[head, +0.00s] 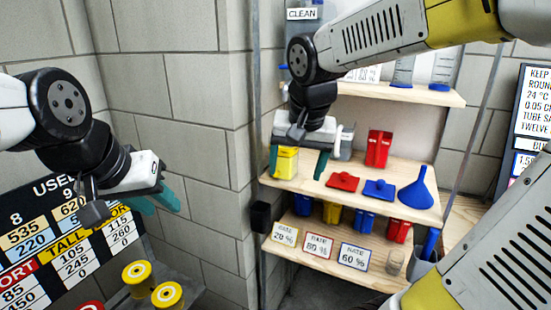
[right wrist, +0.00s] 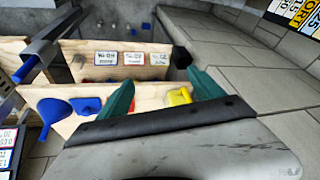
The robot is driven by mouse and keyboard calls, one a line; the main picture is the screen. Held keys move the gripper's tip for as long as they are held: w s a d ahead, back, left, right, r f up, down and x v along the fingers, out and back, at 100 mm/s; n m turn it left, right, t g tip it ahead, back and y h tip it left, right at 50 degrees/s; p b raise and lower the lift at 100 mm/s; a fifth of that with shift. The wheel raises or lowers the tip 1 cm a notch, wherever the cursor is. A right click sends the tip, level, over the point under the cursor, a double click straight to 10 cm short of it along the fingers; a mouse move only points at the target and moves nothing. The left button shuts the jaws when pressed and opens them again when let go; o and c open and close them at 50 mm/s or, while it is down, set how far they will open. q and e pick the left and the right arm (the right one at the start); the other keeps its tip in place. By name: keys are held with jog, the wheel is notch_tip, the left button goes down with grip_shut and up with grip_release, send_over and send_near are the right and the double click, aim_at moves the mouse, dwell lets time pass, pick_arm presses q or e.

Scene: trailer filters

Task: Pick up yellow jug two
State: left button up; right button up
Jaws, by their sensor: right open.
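A yellow jug (head: 284,165) stands at the left end of the middle shelf. It also shows in the right wrist view as a yellow shape (right wrist: 179,97) between the fingers, nearer one of them. My right gripper (head: 297,165) is open, with its teal fingers either side of the jug's area; I see no grip on it. The gripper also shows in the right wrist view (right wrist: 160,78). Another yellow container (head: 332,212) is on the shelf below, partly hidden. No number is readable on either. My left gripper (head: 156,200) hangs at the left, away from the shelves, its finger gap unclear.
The middle shelf (head: 350,205) also holds a red jug (head: 378,148), a red lid (head: 342,181), a blue lid (head: 380,190) and a blue funnel (head: 418,190). Rate cards (head: 319,246) stand on the lower shelf. A block wall (head: 190,110) is close on the left.

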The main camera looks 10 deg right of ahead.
aim_at(283, 150)
jog(key=w+a+f+m+h, duration=0.1)
jog(key=w+a+m+h, duration=0.15)
jog(key=w, duration=0.35)
jog(key=w+a+f+m+h, duration=0.1)
jog(key=w+a+m, duration=0.1)
jog(key=w+a, duration=0.25)
jog(key=shift+n+y, duration=0.25)
jog(key=w+d, duration=0.2)
jog(key=w, duration=0.1)
jog(key=w+d, duration=0.2)
jog(key=w, duration=0.1)
jog(key=w+d, duration=0.2)
jog(key=w, duration=0.1)
jog(key=shift+w+d, duration=0.35)
jog(key=shift+w, duration=0.05)
jog(key=x, duration=0.5)
jog(key=shift+w+d+f, duration=0.1)
jog(key=shift+f, duration=0.05)
jog(key=shift+c, duration=0.3)
jog(key=c, duration=1.4)
jog(key=shift+c, duration=0.8)
jog(key=shift+r, duration=0.3)
